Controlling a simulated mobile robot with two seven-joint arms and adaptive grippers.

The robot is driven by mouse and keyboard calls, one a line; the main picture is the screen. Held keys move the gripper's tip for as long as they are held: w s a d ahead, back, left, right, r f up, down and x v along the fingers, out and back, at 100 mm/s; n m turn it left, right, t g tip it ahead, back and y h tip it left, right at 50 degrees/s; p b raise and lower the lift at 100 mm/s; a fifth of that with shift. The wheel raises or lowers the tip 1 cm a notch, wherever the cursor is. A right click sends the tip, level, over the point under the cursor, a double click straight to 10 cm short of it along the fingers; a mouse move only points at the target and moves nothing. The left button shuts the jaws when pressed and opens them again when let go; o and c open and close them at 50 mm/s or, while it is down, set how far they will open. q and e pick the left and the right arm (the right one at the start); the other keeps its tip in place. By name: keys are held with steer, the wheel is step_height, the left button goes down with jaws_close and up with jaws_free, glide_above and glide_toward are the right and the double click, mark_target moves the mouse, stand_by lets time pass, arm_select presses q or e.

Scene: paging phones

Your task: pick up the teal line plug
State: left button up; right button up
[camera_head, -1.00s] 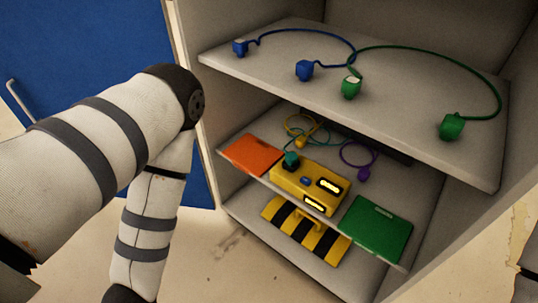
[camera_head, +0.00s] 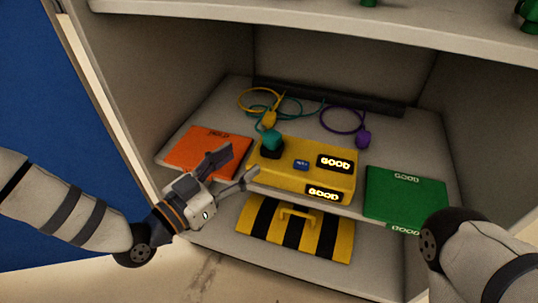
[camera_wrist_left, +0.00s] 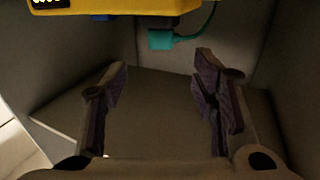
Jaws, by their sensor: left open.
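The teal line plug (camera_head: 272,140) sits on top of a yellow box (camera_head: 270,176) at its left rear, on a dark socket. A thin teal cord runs from it toward the back. The plug also shows in the left wrist view (camera_wrist_left: 160,40), at top centre beyond the fingers. My left gripper (camera_head: 243,164) is open and empty, left of and in front of the box, with its fingers pointing toward the plug. The plug lies between the finger directions in the left wrist view (camera_wrist_left: 162,68), beyond the tips. My right gripper is outside the view.
An orange panel (camera_head: 207,150) lies left and a green panel (camera_head: 405,194) right on the same shelf. Yellow and purple plugs (camera_head: 363,140) with cords lie behind. An upper shelf (camera_head: 300,20) overhangs the back. A striped yellow-black panel (camera_head: 297,244) is below.

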mark_target(267, 140)
arm_select(q)
steer(key=b+x, duration=0.2)
steer(key=x, duration=0.8)
steer(key=shift+w+d, duration=0.25)
steer(key=shift+w, duration=0.05)
steer(key=shift+w+d+r, duration=0.1)
steer(key=shift+w+d, duration=0.1)
steer(key=shift+w, duration=0.05)
jaws_close()
